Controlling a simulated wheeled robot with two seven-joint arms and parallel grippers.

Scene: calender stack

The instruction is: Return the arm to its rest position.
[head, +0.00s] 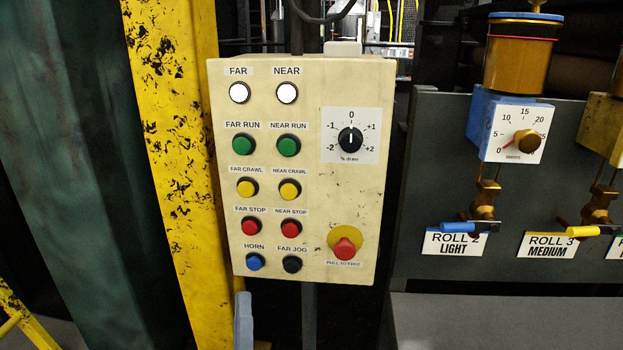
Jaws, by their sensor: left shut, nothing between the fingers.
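My left gripper (243,310) shows only as a narrow grey-blue piece at the bottom edge, just below the lower left corner of the control box. It looks shut and empty, and a gap shows between it and the box. The rest of the left arm is out of view. My right gripper is not in view. The cream control box (310,185) stands upright in the middle, with two white lamps, several coloured buttons, a black draw dial (350,140) pointing near 0 and a red pull-to-free knob (345,248) on a yellow disc.
A chipped yellow column (180,150) stands close left of the box. A dark grey panel (425,150) on the right carries a blue gauge (480,120), brass valves and yellow and blue handles above the ROLL 2 (455,243) and ROLL 3 (547,245) labels. A yellow rail (25,315) is at lower left.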

